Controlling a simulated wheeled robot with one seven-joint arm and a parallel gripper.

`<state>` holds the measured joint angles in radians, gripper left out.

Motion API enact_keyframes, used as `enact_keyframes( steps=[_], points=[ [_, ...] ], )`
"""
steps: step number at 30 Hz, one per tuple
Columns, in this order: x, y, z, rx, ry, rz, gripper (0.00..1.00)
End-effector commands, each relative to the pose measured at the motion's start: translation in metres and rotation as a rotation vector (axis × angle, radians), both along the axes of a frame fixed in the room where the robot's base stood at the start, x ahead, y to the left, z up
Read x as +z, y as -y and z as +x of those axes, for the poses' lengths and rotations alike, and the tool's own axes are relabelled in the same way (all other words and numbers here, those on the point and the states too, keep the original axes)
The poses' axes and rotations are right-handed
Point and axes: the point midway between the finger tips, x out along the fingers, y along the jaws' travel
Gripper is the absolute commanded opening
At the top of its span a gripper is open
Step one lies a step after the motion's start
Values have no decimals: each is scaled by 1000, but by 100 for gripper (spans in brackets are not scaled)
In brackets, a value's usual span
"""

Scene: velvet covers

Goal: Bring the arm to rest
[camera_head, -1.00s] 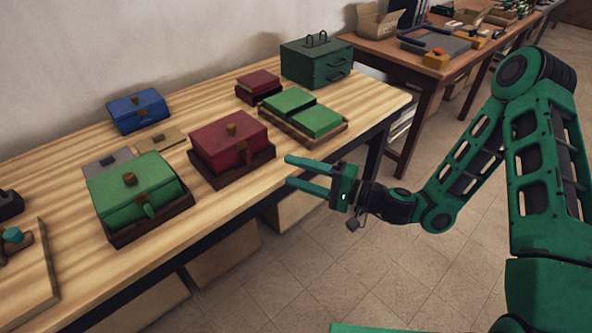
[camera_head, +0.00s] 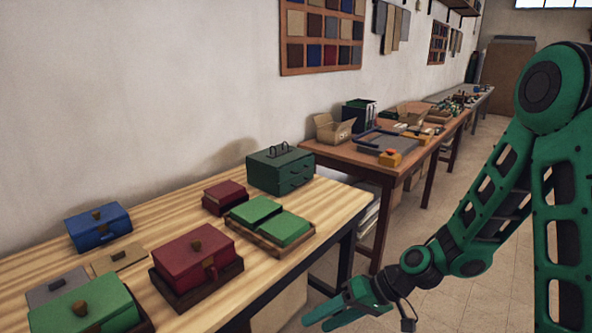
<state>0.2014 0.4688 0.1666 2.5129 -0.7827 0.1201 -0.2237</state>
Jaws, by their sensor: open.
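My gripper (camera_head: 322,318) is at the bottom of the head view, in front of the wooden table's (camera_head: 340,204) near edge. It points left, with its fingers apart and nothing visible between them. My arm comes down from the right side, bent at the elbow, clear of the table and the things on it.
On the table stand a red box (camera_head: 190,258) in a dark tray, a green box (camera_head: 75,310), a blue box (camera_head: 100,228), green covers (camera_head: 285,226) in a tray, small red covers (camera_head: 225,193) and a green drawer case (camera_head: 280,170). A brown workbench (camera_head: 425,150) stands behind; the floor (camera_head: 440,300) at right is open.

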Motion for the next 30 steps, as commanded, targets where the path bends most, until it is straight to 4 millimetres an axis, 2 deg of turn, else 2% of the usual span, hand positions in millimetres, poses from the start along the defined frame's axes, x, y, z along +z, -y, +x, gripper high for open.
enact_keyframes(
  steps=[1,8,14,20,24,30],
  points=[
    [3,19,0,-3,8,-63,52],
    [15,110,-11,-59,-18,-335,52],
    [43,188,-33,-174,-73,-535,52],
    [80,258,-70,-343,-153,-685,52],
    [108,297,-106,-484,-222,-751,52],
    [138,330,-160,-672,-325,-783,52]
  ],
)
